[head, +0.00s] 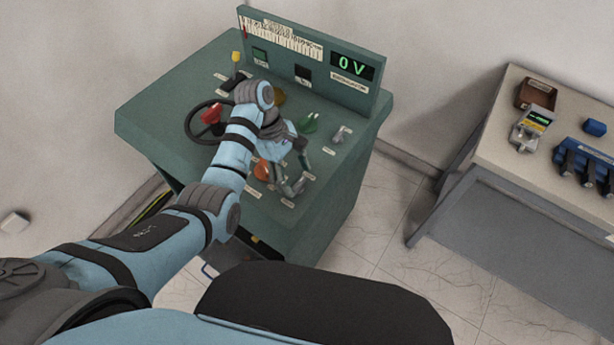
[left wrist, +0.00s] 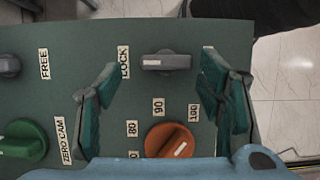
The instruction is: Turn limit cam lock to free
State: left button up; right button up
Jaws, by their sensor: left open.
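The grey knob beside the LOCK label (left wrist: 125,62) sits on the green panel in the left wrist view (left wrist: 167,62). Its white mark points left, toward LOCK. A FREE label (left wrist: 44,63) lies further left, next to another grey knob (left wrist: 8,65). My left gripper (left wrist: 158,68) is open, its two fingers on either side of the LOCK knob; whether they touch it or hover above, I cannot tell. In the head view my left gripper (head: 291,181) is low over the near right part of the panel. My right gripper is not in view.
An orange knob (left wrist: 170,140) with number labels and a green knob (left wrist: 22,140) are close to the gripper. A black handwheel (head: 190,123) stands left of the arm. A side table (head: 484,120) holds tools.

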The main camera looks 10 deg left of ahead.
pick_arm(q)
jog(key=shift+w+d+f, duration=0.15)
jog(key=shift+f, duration=0.25)
jog(key=shift+d, duration=0.2)
jog(key=shift+s+d+r, duration=0.1)
jog(key=shift+s+r, duration=0.1)
jog(key=shift+s, duration=0.3)
jog(key=shift+s+d+r, duration=0.1)
jog(key=shift+s+r, duration=0.05)
jog(key=shift+s, duration=0.3)
jog(key=shift+c, duration=0.6)
jog(key=shift+a, duration=0.1)
jog(key=c, duration=0.4)
jog(key=shift+w+f, duration=0.2)
jog(key=shift+w, duration=0.15)
jog(key=c, duration=0.6)
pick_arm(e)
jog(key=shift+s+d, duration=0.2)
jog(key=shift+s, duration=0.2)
